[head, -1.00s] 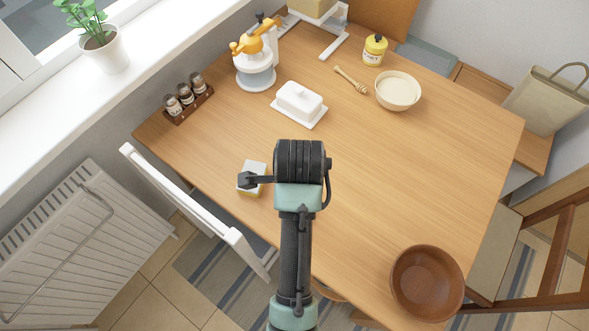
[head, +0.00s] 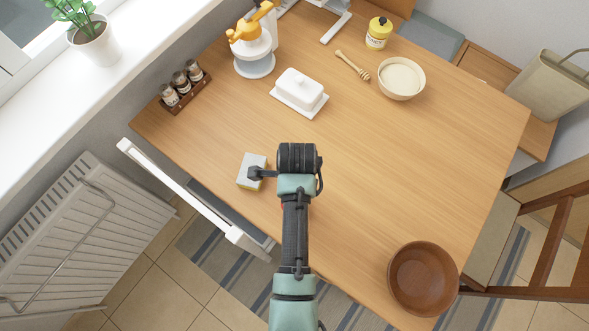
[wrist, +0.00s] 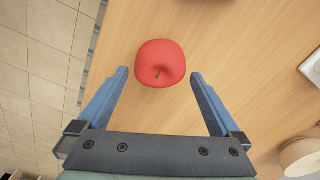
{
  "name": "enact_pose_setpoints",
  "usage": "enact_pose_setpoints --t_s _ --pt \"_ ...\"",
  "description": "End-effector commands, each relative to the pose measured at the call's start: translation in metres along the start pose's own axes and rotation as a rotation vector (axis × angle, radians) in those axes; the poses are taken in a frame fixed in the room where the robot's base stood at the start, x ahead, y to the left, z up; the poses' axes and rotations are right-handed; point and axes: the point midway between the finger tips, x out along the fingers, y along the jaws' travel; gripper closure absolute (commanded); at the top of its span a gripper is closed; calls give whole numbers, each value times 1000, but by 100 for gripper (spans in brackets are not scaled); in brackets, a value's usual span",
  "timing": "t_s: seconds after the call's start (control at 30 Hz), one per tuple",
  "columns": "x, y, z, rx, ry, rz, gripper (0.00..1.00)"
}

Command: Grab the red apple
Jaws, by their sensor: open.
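The red apple (wrist: 160,63) rests on the wooden table in the wrist view, stem side toward the camera. My gripper (wrist: 159,74) is open, with its two blue fingers spread apart. The apple shows between and slightly beyond the fingertips, and neither finger appears to touch it. In the head view my arm covers the spot under the wrist, and I cannot make out the apple clearly there.
On the table (head: 360,200) stand a brown bowl (head: 423,280), a sponge (head: 250,168), a white butter dish (head: 300,90), a cream bowl (head: 401,78), a honey dipper (head: 353,66) and a spice rack (head: 187,90). A chair (head: 560,240) stands right.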

Motion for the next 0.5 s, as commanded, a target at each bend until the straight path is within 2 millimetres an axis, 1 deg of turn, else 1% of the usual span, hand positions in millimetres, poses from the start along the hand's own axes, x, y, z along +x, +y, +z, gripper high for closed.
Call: enact_pose_setpoints --t_s 0.1,0.23,0.33,0.5 --pt "18 3 4 -1 1 4 0" --pt "34 2 4 0 0 2 0" --pt "39 2 4 0 0 1 0" --pt "39 2 4 0 0 0 0"
